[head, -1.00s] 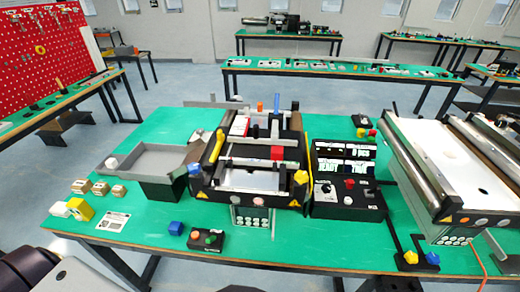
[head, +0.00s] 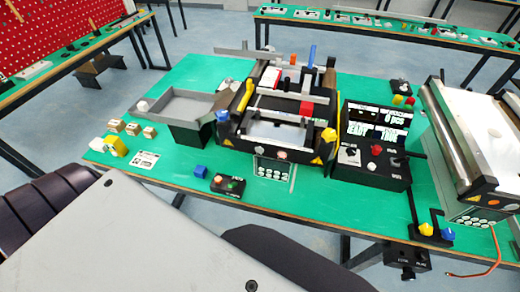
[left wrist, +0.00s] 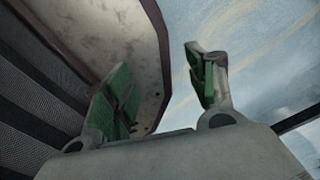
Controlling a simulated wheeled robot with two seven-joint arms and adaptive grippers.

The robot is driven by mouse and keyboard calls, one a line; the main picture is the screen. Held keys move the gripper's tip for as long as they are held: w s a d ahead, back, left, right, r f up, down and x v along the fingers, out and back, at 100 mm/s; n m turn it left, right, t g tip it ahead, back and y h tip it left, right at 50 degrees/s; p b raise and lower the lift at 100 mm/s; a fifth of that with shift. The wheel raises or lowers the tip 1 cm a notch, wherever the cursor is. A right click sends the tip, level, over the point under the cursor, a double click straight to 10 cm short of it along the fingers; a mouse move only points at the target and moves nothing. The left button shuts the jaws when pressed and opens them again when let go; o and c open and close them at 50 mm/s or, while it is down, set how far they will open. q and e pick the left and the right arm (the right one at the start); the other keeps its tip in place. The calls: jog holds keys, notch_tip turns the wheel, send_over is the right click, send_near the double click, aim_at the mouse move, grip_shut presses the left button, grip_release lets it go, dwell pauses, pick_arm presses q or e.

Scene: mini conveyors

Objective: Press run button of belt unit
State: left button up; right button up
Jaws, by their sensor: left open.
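The belt unit (head: 262,150) stands on the green table, a black frame with a short belt and yellow and blue knobs. In front of it lies a small black button box (head: 228,187) with an orange button (head: 218,179) and a green button (head: 234,184). To the right stands a black control box (head: 370,170) with a lit display (head: 378,122), a red button (head: 376,150) and a dial. Labels are too small to read surely. My left gripper (left wrist: 165,90) is open and empty in the left wrist view, away from the table's objects. My right gripper is not in view.
A grey tray (head: 168,104) adjoins the belt unit on the left. A larger conveyor (head: 485,140) stands at the right.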

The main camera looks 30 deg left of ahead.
pick_arm(q)
jog(key=shift+a, duration=0.1)
jog(key=c, duration=0.7)
jog(key=shift+a, duration=0.15)
grip_shut()
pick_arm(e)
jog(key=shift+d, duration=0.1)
pick_arm(q)
jog(key=shift+d, duration=0.3)
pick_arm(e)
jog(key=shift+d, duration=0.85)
